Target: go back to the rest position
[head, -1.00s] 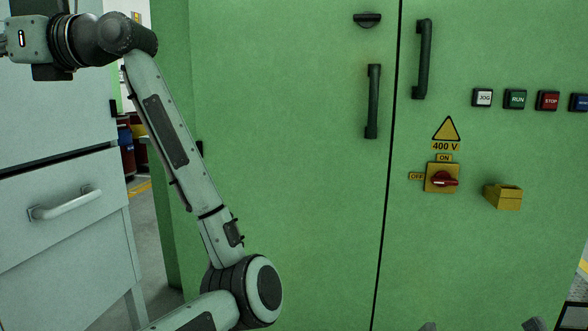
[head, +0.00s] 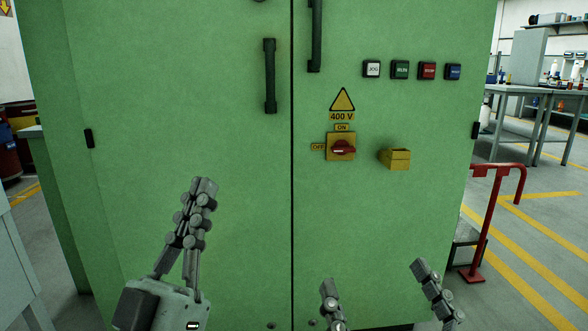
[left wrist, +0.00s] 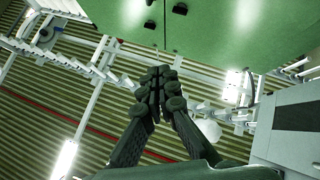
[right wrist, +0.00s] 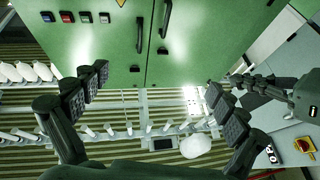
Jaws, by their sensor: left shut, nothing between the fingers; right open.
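My left gripper (head: 203,187) is shut and empty, pointing up in front of the green cabinet's left door in the head view. Its closed fingers (left wrist: 160,75) also show in the left wrist view, with nothing between them. My right gripper (head: 375,275) is open and empty at the bottom of the head view, below the yellow box on the right door. Its spread fingers (right wrist: 155,85) show in the right wrist view. My left gripper (right wrist: 230,88) also appears at the right of that view. Both grippers look apart from the cabinet.
The green cabinet (head: 190,130) fills the middle ahead, with black handles (head: 270,76), a red rotary switch (head: 342,147), several push buttons (head: 400,69) and a yellow box (head: 395,159). A red rail (head: 493,215) stands at its right. Floor with yellow lines is open further right.

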